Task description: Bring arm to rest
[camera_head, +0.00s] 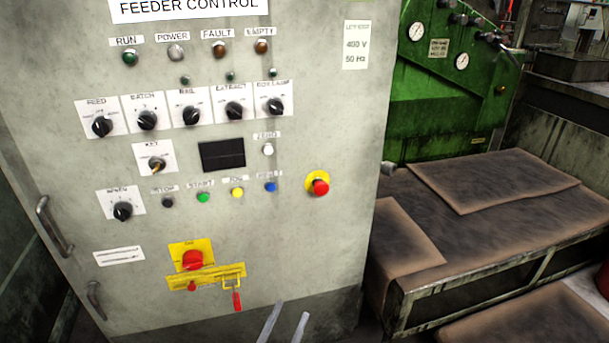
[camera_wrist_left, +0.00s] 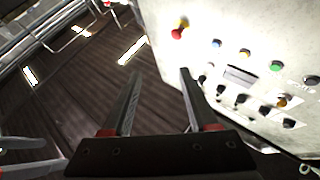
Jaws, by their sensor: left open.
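My left gripper (camera_head: 286,322) shows at the bottom of the head view, in front of the lower part of the feeder control cabinet (camera_head: 290,140). Only its two pale fingers show there, apart and with nothing between them. In the left wrist view the gripper (camera_wrist_left: 157,75) also shows open and empty, with the cabinet front (camera_wrist_left: 215,25) to its right. The fingers look apart from the panel, though the exact gap is hard to tell.
The panel carries knobs, buttons, a red emergency stop (camera_head: 320,187) and a red-handled switch (camera_head: 237,300) near the gripper. Door handles (camera_head: 52,228) stick out at the left. A low bench (camera_head: 480,240) and a green machine (camera_head: 440,110) stand at the right.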

